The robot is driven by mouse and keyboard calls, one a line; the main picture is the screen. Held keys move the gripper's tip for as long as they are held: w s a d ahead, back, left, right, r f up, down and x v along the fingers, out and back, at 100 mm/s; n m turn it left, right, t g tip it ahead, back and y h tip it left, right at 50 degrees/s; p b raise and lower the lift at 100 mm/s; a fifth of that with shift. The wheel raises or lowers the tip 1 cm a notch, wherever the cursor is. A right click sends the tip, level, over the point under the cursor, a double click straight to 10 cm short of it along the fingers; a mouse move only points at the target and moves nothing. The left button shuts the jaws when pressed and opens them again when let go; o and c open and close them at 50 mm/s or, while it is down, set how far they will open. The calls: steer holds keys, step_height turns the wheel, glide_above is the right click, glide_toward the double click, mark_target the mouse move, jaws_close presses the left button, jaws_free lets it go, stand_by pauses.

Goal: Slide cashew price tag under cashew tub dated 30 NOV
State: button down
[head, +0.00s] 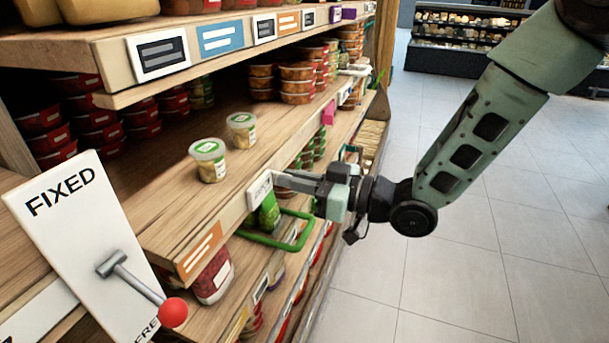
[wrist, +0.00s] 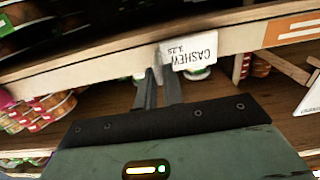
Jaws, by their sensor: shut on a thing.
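The white cashew price tag (head: 260,189) is at the front edge of the middle shelf. In the wrist view the tag (wrist: 192,51) reads CASHEW upside down and lies against the pale shelf edge. My gripper (head: 284,181) is shut on the tag; its narrow fingers (wrist: 161,85) meet one end of it. Two tubs with green-and-white lids stand upright on that shelf, apart from the tag: a nearer tub (head: 208,161) and a farther tub (head: 241,130). Their dates are too small to read. In the wrist view, tubs are mostly hidden behind the tag and fingers.
A lever panel (head: 80,235) marked FIXED, with a red knob, stands at front left. An orange label (head: 200,250) is on the same shelf edge. The upper shelf edge (head: 180,62) overhangs the tubs. Bare shelf wood (head: 160,200) lies around the nearer tub. A green handle (head: 275,240) is below.

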steer(key=shift+s+a, duration=0.25)
steer(key=shift+s, duration=0.35)
steer(key=shift+s+a, duration=0.2)
steer(key=shift+s, duration=0.4)
steer(key=c, duration=1.5)
jaws_free()
steer(key=shift+d, duration=0.1)
steer(key=shift+p+v, duration=3.25)
steer(key=shift+v, duration=5.4)
